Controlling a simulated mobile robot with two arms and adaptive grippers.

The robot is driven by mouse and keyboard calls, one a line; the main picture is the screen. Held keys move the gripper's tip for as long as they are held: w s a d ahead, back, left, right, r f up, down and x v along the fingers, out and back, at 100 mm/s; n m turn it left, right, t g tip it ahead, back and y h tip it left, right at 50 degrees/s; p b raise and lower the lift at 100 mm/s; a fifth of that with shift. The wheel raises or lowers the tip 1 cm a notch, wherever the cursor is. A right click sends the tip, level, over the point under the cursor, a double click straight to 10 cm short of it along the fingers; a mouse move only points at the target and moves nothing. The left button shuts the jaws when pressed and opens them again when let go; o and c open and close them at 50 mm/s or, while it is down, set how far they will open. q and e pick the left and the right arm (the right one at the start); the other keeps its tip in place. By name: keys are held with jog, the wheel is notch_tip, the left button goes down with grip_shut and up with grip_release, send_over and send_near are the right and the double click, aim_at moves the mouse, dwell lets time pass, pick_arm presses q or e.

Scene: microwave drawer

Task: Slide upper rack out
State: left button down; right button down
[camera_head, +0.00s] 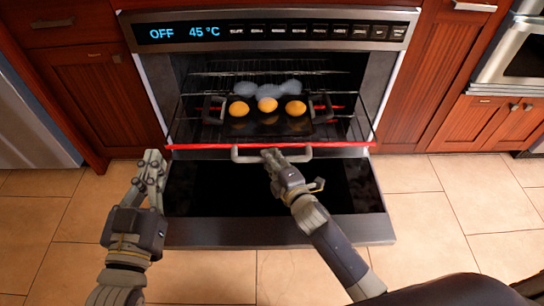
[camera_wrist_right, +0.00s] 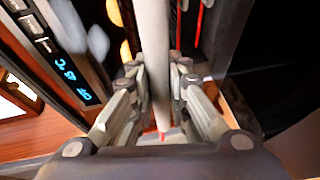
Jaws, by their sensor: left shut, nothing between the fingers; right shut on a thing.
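The oven stands open, its dark door (camera_head: 270,190) folded down toward me. A wire rack (camera_head: 355,133) with a red front bar reaches out at the opening. A pale handle (camera_head: 240,154) sits just below that bar. My right gripper (camera_head: 270,154) is shut on the handle; in the right wrist view the pale bar (camera_wrist_right: 153,50) runs between its fingers (camera_wrist_right: 158,85). My left gripper (camera_head: 150,165) is shut and empty, left of the door and apart from the rack.
A dark tray (camera_head: 267,129) with three round golden items (camera_head: 267,104) sits inside the oven. Another wire rack (camera_head: 270,70) shows behind, higher in the picture. Wooden cabinets (camera_head: 95,85) flank the oven. Tiled floor (camera_head: 430,215) is clear at right.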

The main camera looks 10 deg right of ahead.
jog(key=c, duration=1.5)
grip_release()
jog(key=shift+c, duration=0.2)
jog(key=v, duration=1.2)
jog(key=shift+d, duration=0.1)
